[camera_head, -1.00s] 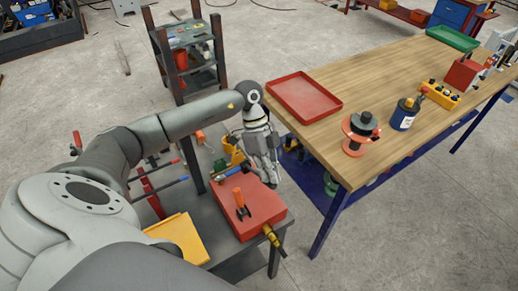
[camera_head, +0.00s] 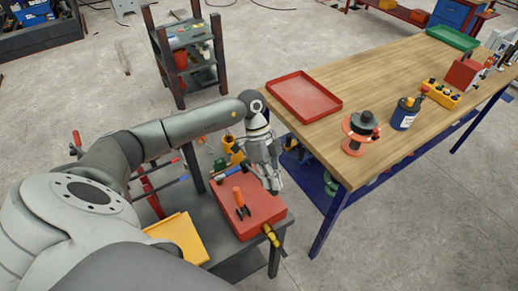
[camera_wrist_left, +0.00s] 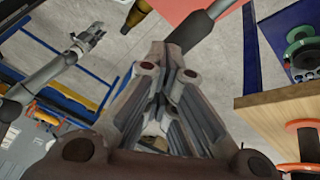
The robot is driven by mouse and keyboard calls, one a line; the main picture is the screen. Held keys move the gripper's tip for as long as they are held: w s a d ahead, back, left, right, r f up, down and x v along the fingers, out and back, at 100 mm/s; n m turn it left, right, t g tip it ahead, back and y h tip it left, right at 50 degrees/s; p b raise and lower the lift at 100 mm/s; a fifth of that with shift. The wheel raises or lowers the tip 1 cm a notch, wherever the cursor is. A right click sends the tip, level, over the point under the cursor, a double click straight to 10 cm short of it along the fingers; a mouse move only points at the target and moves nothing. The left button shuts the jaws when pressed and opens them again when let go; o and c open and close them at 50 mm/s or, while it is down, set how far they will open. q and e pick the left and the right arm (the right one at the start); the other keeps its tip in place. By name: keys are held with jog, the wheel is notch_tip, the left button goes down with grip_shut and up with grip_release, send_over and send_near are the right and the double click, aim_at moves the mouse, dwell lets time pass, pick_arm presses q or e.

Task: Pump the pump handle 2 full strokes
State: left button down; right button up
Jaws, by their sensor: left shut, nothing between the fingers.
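A red box-shaped unit (camera_head: 262,212) sits on the dark cart at lower middle. An orange-gripped lever (camera_head: 238,196), which looks like the pump handle, stands up from its top. My left gripper (camera_head: 275,189) points down at the far right edge of the red unit, apart from the orange lever. Its fingers are shut and empty; they also show close up in the left wrist view (camera_wrist_left: 166,62). There, a dark bar (camera_wrist_left: 208,28) and a red surface (camera_wrist_left: 180,8) lie beyond the fingertips. Contact cannot be told. My right gripper (camera_wrist_left: 92,36) seems to show small at left there, its jaws unclear.
A yellow tray (camera_head: 182,238) lies on the cart (camera_head: 222,247) left of the red unit. A yellow fitting (camera_head: 271,235) sticks out at its front.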

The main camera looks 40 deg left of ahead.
pick_arm(q)
jog(key=shift+s+d+f, duration=0.1)
jog(key=shift+d+f, duration=0.1)
jog(key=shift+f, duration=0.45)
jog(key=shift+s+d+f+b, duration=0.15)
jog(key=shift+f+b, duration=0.15)
jog(key=shift+f, duration=0.5)
